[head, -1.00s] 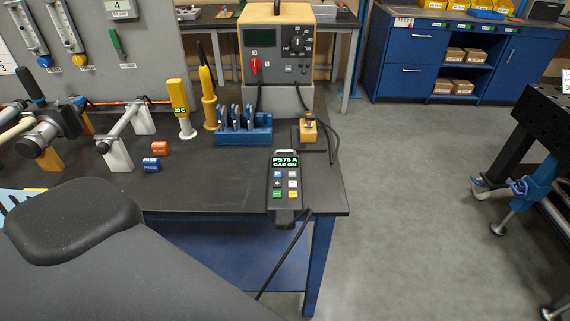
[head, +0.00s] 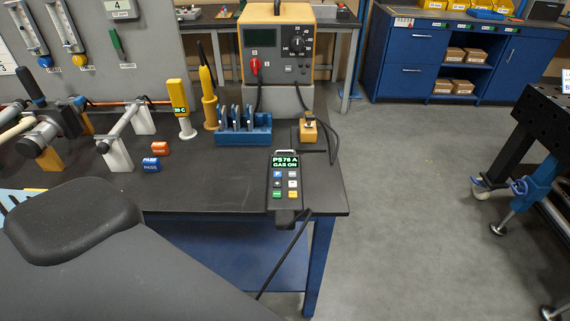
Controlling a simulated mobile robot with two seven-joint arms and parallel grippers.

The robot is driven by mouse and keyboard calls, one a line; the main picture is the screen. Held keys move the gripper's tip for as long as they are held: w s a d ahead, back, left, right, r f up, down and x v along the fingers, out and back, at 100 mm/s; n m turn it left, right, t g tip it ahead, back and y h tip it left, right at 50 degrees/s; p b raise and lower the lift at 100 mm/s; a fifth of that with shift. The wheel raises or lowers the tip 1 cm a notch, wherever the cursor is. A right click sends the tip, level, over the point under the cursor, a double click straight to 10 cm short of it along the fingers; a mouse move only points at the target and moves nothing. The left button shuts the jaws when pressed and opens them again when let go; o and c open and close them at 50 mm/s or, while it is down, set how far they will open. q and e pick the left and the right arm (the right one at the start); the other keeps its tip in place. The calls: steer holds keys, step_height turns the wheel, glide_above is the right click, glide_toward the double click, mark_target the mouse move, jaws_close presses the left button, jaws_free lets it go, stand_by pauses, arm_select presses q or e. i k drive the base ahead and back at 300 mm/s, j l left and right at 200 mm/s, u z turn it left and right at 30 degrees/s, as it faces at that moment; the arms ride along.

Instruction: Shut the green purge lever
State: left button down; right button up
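The green purge lever (head: 116,42) is on the grey upright panel (head: 160,40) at the upper left, below a plate marked 4 (head: 121,9). Its green handle points down, tilted slightly, with a small white label below it that is too small to read. The frames do not show clearly whether this position is open or shut. Neither of my grippers is in view. Only a large dark part of my own arm shows at the lower left, well below the lever.
Two flow tubes (head: 72,35) hang left of the lever. Below, the dark bench (head: 225,185) carries clamps and tubing, a yellow 28 C probe (head: 179,97), a blue rack (head: 245,137) and a pendant (head: 284,182) reading GAS ON. Open floor (head: 420,190) lies to the right.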

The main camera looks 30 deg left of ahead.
mark_target(116, 45)
steer(key=u, duration=2)
steer(key=j+z, duration=0.75)
steer(key=i+j, duration=0.05)
steer(key=j, duration=0.05)
